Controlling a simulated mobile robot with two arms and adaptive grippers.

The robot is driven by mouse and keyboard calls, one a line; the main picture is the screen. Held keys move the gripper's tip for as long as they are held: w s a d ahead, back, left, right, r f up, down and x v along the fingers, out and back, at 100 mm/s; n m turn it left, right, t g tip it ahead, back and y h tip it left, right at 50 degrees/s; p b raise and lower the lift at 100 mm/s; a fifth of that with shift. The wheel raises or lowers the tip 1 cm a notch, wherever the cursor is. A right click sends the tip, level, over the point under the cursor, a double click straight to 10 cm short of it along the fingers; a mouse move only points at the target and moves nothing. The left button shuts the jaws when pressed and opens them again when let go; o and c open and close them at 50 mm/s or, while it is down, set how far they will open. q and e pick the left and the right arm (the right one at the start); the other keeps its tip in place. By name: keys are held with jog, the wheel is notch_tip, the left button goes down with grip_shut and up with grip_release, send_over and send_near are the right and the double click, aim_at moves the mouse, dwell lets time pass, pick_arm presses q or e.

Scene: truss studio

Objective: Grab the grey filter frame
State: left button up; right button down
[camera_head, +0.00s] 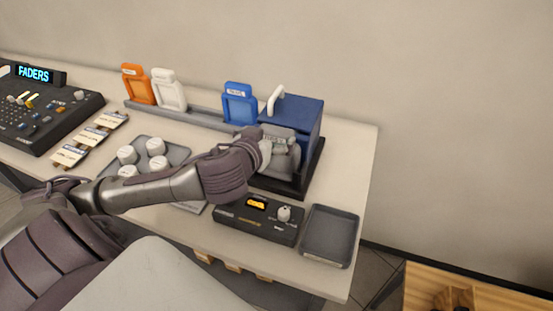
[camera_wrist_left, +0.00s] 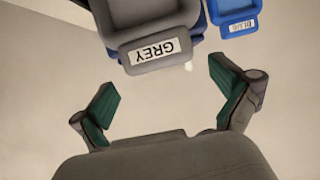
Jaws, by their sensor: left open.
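The grey filter frame (camera_wrist_left: 160,52), with a white label reading GREY, shows at the top of the left wrist view. In the head view the grey frame (camera_head: 287,153) sits at the front of a blue box (camera_head: 301,112), partly covered by my gripper. My left gripper (camera_wrist_left: 166,88) is open, with its green-padded fingers spread apart below the label end of the frame. No contact shows in the wrist view. In the head view the left gripper (camera_head: 266,150) is close beside the frame, and its fingers are hard to make out. My right gripper is not in view.
A blue frame (camera_head: 239,104), a white frame (camera_head: 169,91) and an orange frame (camera_head: 138,84) stand in a rack behind. A dark control unit (camera_head: 256,222) and an empty grey tray (camera_head: 330,236) lie in front. White knobs on a tray are under my left arm.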

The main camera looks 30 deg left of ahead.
aim_at(274, 133)
pick_arm(q)
jog(key=p+x, duration=0.1)
jog(key=x, duration=0.3)
jog(key=shift+w+p, duration=0.15)
jog(key=shift+p, duration=0.2)
jog(key=shift+w+f, duration=0.3)
jog(key=shift+w, duration=0.15)
jog(key=shift+c, duration=1.2)
jog(key=c, duration=1)
jog(key=shift+c, duration=1)
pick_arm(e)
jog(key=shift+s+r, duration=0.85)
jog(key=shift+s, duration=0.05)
pick_arm(q)
jog(key=shift+r, duration=0.1)
